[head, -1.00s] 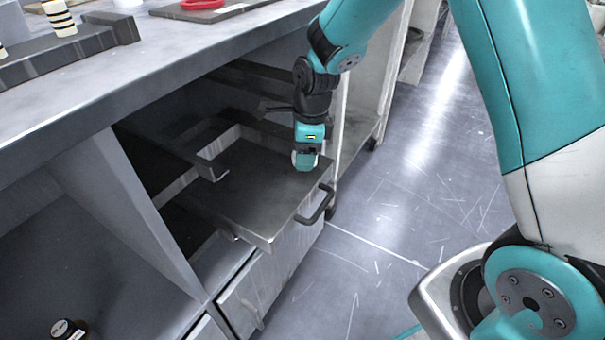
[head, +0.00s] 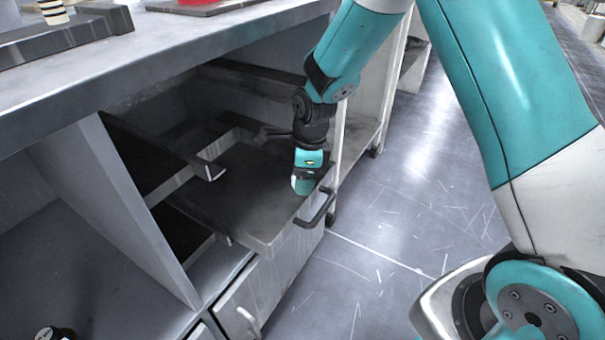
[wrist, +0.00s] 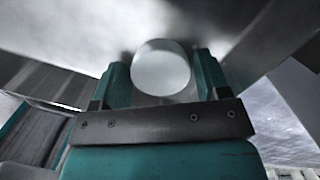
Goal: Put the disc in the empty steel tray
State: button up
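The fingers hide the disc there. The steel surface under the gripper looks bare. I cannot tell how far the disc is above it.
The grey counter (head: 150,75) overhangs the drawer's back. A bracket-like metal edge (head: 212,158) stands at the drawer's left. A lower drawer front (head: 245,300) stands below. Open floor (head: 400,215) lies to the right. A dark-capped bottle (head: 50,333) is in the lower left shelf.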

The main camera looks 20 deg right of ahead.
jog(key=s+a+r+n+p, duration=0.1)
jog(key=s+r+n+p, duration=0.15)
jog(key=r, duration=0.65)
jog(key=s+a+r+n+p, duration=0.1)
jog(key=s+r+n+p, duration=0.2)
jog(key=r, duration=0.5)
jog(key=s+a+r+n+y, duration=0.1)
jog(key=s+r+n, duration=0.3)
jog(key=s+n, duration=0.6)
jog(key=s+a+r+n+y+b, duration=0.1)
jog(key=s+a+r+n, duration=0.2)
jog(key=s+n, duration=0.7)
jog(key=n, duration=0.3)
jog(key=shift+a+r+n+g+y, duration=0.25)
jog(key=shift+r+n+g+y, duration=0.05)
jog(key=shift+r+n+y, duration=0.1)
